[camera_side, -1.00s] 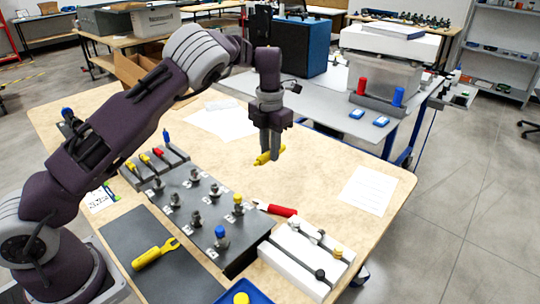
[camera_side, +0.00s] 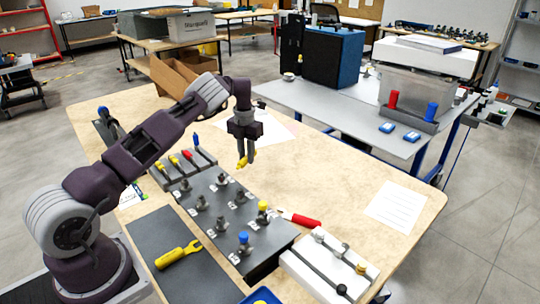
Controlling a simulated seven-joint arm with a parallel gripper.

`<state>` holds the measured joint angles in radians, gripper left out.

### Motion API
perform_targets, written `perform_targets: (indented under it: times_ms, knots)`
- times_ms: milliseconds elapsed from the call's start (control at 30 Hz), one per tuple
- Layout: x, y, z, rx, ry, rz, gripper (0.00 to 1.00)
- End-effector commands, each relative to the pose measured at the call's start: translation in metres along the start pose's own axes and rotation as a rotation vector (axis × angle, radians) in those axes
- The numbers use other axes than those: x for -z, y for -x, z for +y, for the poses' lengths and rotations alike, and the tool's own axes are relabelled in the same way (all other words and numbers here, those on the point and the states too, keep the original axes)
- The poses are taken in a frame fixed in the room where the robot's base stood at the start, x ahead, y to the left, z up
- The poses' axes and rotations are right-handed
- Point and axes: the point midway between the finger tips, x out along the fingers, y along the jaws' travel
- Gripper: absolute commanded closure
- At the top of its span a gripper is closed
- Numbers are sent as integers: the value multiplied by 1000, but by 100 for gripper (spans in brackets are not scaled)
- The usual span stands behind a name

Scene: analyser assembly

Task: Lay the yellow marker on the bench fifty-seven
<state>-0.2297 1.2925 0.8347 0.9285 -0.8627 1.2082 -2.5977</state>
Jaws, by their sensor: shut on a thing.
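My gripper (camera_side: 245,160) points down above the wooden bench (camera_side: 340,170), behind the dark block with several posts. It is shut on a small yellow marker (camera_side: 242,162), which shows between and below the fingertips. The marker is tilted, and I cannot tell whether it touches the bench. The bare bench top lies around and to the right of the gripper.
The dark post block (camera_side: 222,217) stands in front of the gripper, with a rack of coloured-handled tools (camera_side: 183,168) to its left. A red-handled tool (camera_side: 300,219), a white block (camera_side: 325,268) and a paper sheet (camera_side: 396,206) lie to the right. A yellow tool (camera_side: 178,254) lies on a dark mat.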

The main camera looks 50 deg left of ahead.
Motion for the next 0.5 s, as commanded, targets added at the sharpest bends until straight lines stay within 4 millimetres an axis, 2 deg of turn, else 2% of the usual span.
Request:
perform_targets:
  times_ms: [33, 133, 500]
  knots:
    - [0, -4, 8, 1, 11, 0, 100]
    - [-1, -10, 14, 4, 23, 1, 100]
    - [0, -55, 14, 3, 22, 2, 100]
